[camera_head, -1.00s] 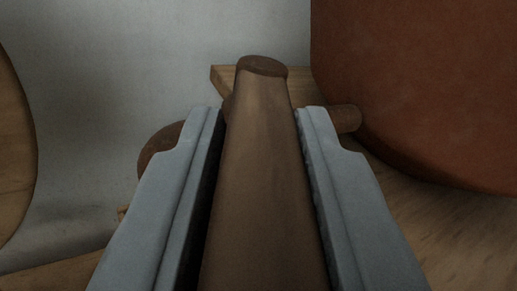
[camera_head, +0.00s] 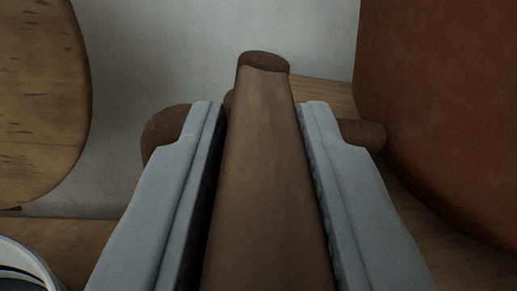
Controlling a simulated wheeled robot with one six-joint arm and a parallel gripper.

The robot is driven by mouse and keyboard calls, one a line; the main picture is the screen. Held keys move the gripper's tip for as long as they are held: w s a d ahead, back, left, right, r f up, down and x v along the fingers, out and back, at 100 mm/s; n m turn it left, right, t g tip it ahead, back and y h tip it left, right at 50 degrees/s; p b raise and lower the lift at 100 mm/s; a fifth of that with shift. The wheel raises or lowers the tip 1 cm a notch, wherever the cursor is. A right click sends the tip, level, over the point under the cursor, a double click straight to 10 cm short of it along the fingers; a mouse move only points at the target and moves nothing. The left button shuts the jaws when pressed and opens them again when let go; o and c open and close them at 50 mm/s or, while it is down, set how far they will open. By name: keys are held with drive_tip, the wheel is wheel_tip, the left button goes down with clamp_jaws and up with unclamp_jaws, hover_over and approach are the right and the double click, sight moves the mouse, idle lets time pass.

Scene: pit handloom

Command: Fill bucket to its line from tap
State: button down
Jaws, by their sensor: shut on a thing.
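My gripper (camera_head: 261,110) is shut on a brown wooden bar (camera_head: 264,170), which runs away from me between the two grey fingers and ends in a dark, blunt round tip. I cannot tell what the bar belongs to. Behind it, a dark brown rounded piece (camera_head: 164,130) shows at the left and a short peg (camera_head: 366,134) at the right; the fingers and bar hide how they join. No bucket or tap can be made out for sure, and no fill line or water shows.
A large red-brown rounded body (camera_head: 440,110) stands close at the right on a wooden surface (camera_head: 455,262). A pale wooden disc or panel (camera_head: 40,100) fills the upper left. A curved white and dark rim (camera_head: 22,262) is cut off at the lower left. A grey wall (camera_head: 215,45) lies behind.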

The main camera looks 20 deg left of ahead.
drive_tip(key=shift+w+d+r+y, duration=0.1)
drive_tip(key=shift+y, duration=0.3)
drive_tip(key=c, duration=1.2)
unclamp_jaws()
drive_tip(key=shift+c, duration=0.2)
drive_tip(key=v, duration=1.7)
drive_tip(key=shift+d+r, duration=0.2)
